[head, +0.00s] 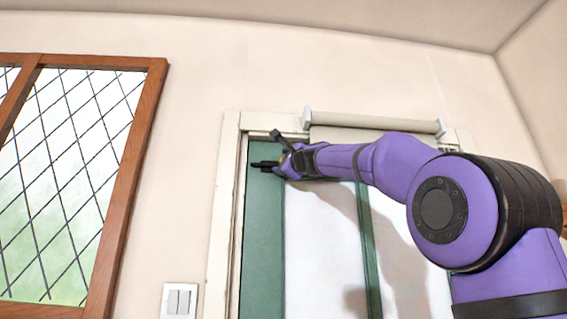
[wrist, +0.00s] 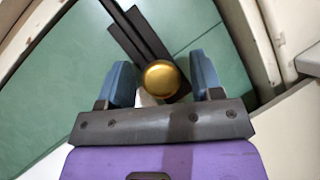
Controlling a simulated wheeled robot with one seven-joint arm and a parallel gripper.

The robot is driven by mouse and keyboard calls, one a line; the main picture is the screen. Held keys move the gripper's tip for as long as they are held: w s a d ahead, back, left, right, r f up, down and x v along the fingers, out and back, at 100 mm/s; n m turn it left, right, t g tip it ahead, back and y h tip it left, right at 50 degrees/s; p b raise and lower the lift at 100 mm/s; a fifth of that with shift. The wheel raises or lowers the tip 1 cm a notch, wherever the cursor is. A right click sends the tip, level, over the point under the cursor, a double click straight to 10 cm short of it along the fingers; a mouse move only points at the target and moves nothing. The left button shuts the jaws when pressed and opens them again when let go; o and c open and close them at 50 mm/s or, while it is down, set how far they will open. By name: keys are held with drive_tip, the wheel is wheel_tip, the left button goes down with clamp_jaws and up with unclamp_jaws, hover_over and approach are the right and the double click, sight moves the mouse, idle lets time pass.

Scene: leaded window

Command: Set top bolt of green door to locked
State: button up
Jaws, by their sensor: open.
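The green door (head: 262,240) stands in a cream frame, with white panels between its green strips. Its top bolt (wrist: 142,38) is a black rod on a dark plate with a round brass knob (wrist: 161,78). The bolt also shows in the head view (head: 262,164) near the door's top left corner. My gripper (wrist: 162,75) is open at the bolt, its two blue fingers on either side of the brass knob. There are gaps between the knob and both fingers. In the head view my gripper (head: 285,160) hides part of the bolt. I cannot tell whether the rod enters the frame.
A white roller (head: 372,121) is mounted above the door. A leaded window (head: 70,170) with a brown wooden frame is on the left. A light switch (head: 179,301) is on the wall below, between window and door. My purple arm crosses the door from the right.

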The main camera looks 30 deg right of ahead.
drive_tip(key=shift+w, duration=0.2)
drive_tip(key=shift+r, duration=0.1)
clamp_jaws()
drive_tip(key=shift+w+a, duration=0.35)
drive_tip(key=shift+a, duration=0.45)
drive_tip(key=shift+w+a, duration=0.3)
drive_tip(key=shift+a, duration=0.45)
unclamp_jaws()
drive_tip(key=shift+a, duration=0.15)
drive_tip(key=v, duration=1)
drive_tip(key=shift+s+f, duration=0.2)
drive_tip(key=shift+s, duration=0.2)
